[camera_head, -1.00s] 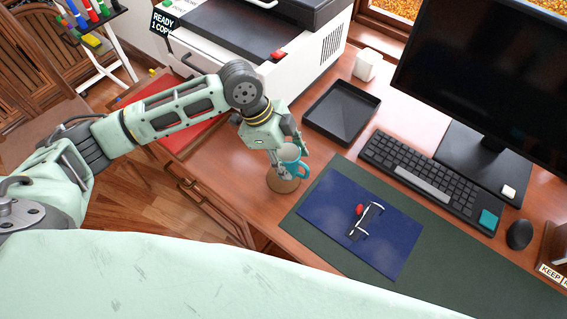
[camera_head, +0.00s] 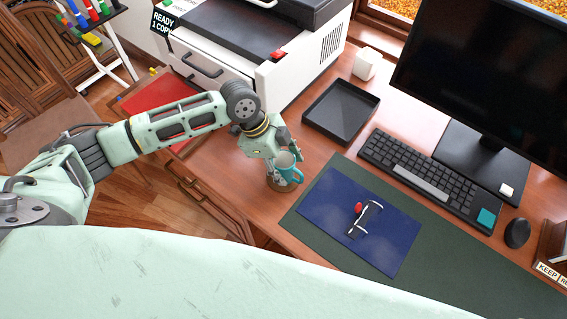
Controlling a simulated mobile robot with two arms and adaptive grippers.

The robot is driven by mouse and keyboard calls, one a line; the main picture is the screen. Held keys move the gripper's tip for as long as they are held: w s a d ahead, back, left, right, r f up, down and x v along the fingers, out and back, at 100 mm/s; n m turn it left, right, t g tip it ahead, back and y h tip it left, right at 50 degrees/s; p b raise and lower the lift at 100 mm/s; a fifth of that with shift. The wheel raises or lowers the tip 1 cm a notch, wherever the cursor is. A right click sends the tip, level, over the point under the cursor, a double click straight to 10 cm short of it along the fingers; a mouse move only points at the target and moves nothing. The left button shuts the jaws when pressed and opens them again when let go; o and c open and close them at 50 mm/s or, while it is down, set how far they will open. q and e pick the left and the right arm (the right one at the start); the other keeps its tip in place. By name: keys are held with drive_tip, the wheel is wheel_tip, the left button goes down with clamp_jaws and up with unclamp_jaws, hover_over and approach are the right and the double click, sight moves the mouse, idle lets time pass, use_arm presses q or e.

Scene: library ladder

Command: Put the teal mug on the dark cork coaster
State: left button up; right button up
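The teal mug (camera_head: 291,175) is upright directly over the dark cork coaster (camera_head: 272,186), near the desk's front edge. Its handle points right. The mug hides most of the coaster, and I cannot tell whether its base touches the cork. My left gripper (camera_head: 284,159) comes in from the left and its fingers are around the mug, apparently shut on it. The fingers partly hide the mug's left side. My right gripper is out of view.
A black tray (camera_head: 341,113) lies behind the mug, with a white printer (camera_head: 262,72) at the back left. A dark green desk mat (camera_head: 322,184) with a blue mat (camera_head: 389,257) is to the right. A keyboard (camera_head: 416,176) and monitor stand further right.

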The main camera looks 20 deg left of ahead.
use_arm(q)
drive_tip(key=shift+o, duration=1.1)
drive_tip(key=shift+r, duration=0.1)
drive_tip(key=b+v, duration=0.1)
drive_tip(key=v, duration=1.1)
